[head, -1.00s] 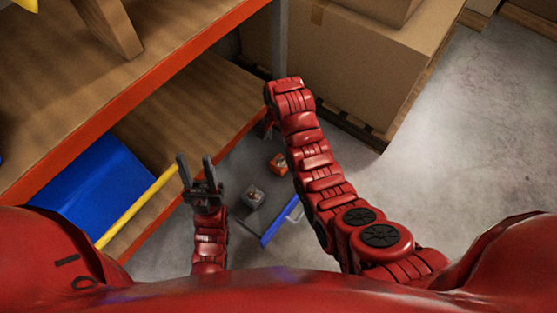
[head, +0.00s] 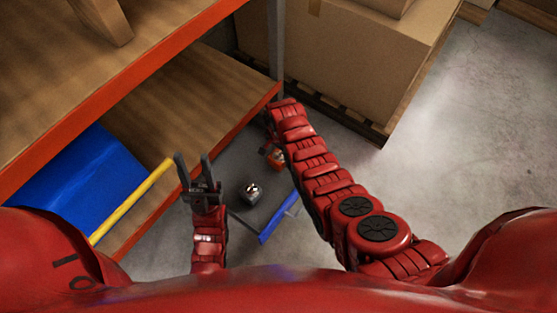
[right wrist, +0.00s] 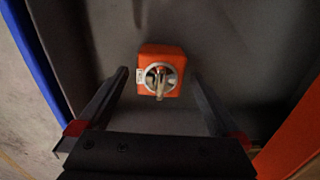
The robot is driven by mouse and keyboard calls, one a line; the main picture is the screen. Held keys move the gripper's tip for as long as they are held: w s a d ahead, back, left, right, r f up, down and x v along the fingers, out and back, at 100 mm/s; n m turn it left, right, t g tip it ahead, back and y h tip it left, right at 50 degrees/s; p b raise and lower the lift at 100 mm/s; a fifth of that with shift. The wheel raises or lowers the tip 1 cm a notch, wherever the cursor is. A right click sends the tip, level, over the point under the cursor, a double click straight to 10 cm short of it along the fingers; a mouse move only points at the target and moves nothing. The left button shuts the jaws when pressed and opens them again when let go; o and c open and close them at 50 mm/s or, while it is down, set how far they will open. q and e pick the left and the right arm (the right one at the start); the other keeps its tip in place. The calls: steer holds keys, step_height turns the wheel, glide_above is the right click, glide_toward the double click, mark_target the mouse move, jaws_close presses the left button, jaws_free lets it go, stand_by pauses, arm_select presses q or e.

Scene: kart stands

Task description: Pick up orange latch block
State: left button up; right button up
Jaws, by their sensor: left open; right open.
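The orange latch block (right wrist: 171,57) has a round silver plate with a metal latch on its face. In the right wrist view it sits on a dark grey surface (right wrist: 228,55). In the head view the block (head: 273,157) is partly hidden by my right arm. My right gripper (right wrist: 158,76) is open, with its fingers to the left and right of the block; no contact shows. My right gripper is mostly hidden in the head view. My left gripper (head: 193,158) is open and empty, pointing up in the picture, left of the grey surface.
A grey block with a metal top (head: 251,191) stands on the same surface, which has a blue edge bar (head: 279,219). A shelf with an orange beam (head: 215,149), a blue bin (head: 75,180) and a yellow bar (head: 130,201) lies left.

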mark_target(278, 158)
step_height(278, 158, down, 3)
steer(key=shift+w+f+b, duration=0.1)
steer(key=shift+b, duration=0.5)
steer(key=c, duration=1.4)
steer(key=shift+c, duration=0.4)
